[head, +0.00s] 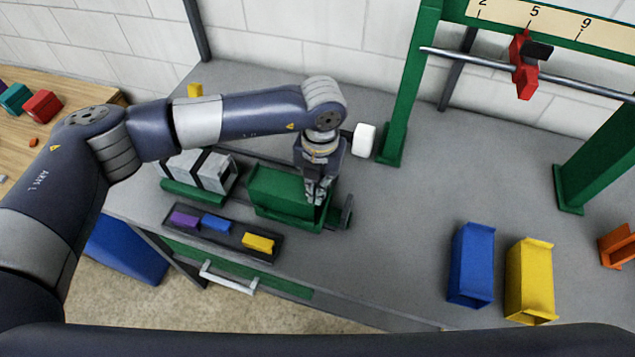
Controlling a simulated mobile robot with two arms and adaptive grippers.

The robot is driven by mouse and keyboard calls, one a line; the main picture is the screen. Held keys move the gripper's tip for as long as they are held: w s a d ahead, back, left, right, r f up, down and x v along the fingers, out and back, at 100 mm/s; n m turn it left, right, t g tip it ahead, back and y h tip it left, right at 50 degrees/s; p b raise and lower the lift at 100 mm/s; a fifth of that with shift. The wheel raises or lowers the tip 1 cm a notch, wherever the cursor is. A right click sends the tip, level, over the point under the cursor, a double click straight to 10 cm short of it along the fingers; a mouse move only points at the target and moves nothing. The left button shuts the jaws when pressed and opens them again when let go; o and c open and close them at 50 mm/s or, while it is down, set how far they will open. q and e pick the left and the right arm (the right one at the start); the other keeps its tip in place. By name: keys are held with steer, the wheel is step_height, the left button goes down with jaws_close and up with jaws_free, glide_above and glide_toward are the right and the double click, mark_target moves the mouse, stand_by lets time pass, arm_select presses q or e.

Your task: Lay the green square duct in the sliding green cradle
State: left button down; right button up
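A green box-shaped piece (280,188), which looks like the green square duct, sits in or on a green holder (290,220) on the grey bench. I cannot clearly separate duct from cradle, as both are the same green. My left gripper (318,192) points down at the right end of this green piece, with its fingers at or just over it. The fingers are small and partly merge with the green, so I cannot tell whether they grip it. My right gripper is out of view.
A grey duct (205,170) rests on a green support to the left. A dark tray (222,238) with small coloured blocks lies in front. Blue (471,264) and yellow (530,280) ducts stand at right. A green frame (408,95) with a rod rises behind. Bench centre-right is clear.

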arm_select(q)
steer(key=shift+f, duration=0.15)
steer(key=c, duration=1.8)
jaws_free()
steer(key=shift+r, duration=0.2)
steer(key=shift+r, duration=0.1)
step_height(320, 180, up, 12)
steer(key=b, duration=0.5)
steer(key=shift+d, duration=0.15)
steer(key=shift+s, duration=0.1)
